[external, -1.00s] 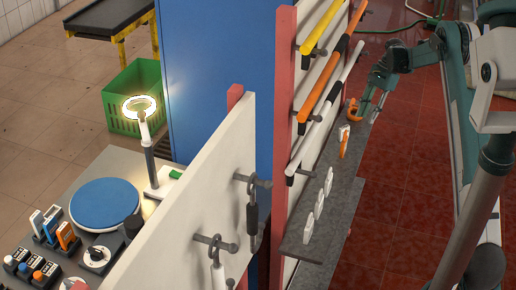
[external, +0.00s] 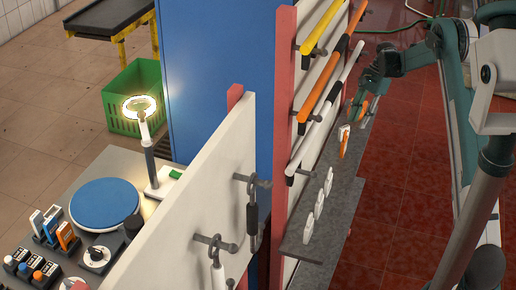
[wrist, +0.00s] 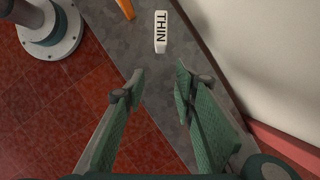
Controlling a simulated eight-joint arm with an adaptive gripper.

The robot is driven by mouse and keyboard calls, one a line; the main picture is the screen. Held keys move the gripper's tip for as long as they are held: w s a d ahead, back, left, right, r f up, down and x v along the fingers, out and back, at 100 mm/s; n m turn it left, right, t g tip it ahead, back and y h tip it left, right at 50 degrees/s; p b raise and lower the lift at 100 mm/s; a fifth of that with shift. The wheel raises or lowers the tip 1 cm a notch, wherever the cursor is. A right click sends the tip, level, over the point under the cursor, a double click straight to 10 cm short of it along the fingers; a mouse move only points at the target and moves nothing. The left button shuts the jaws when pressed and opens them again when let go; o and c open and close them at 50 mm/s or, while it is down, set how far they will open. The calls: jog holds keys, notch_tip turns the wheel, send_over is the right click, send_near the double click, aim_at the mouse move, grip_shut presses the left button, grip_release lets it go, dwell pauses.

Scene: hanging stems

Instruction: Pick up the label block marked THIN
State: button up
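The white label block marked THIN (wrist: 161,32) lies on the grey shelf in the wrist view, top centre, with its black lettering readable. My gripper (wrist: 160,76) is open and empty. Its two green fingers point toward the block, which appears beyond the fingertips, roughly in line with the gap between them. In the external view my gripper (external: 359,104) is over the far end of the shelf, near the wall rack. The lettering cannot be read there, so I cannot tell which white piece is THIN.
An orange piece (wrist: 126,8) lies left of the block. The grey shelf (external: 330,232) runs along the white panel (wrist: 270,50), close on the right in the wrist view. Several white pieces (external: 319,204) stand nearer on the shelf. Orange and white bars (external: 318,105) hang above it.

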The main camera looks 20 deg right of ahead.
aim_at(346, 127)
jog(key=shift+s+a, duration=0.2)
jog(key=shift+a, duration=0.95)
jog(key=shift+s+a, duration=0.1)
jog(key=shift+a, duration=0.5)
jog(key=a, duration=0.3)
jog(key=shift+s, duration=0.3)
jog(key=shift+b+x, duration=0.4)
jog(key=shift+x, duration=0.65)
jog(key=shift+a+f, duration=0.25)
jog(key=shift+f, duration=0.2)
grip_shut()
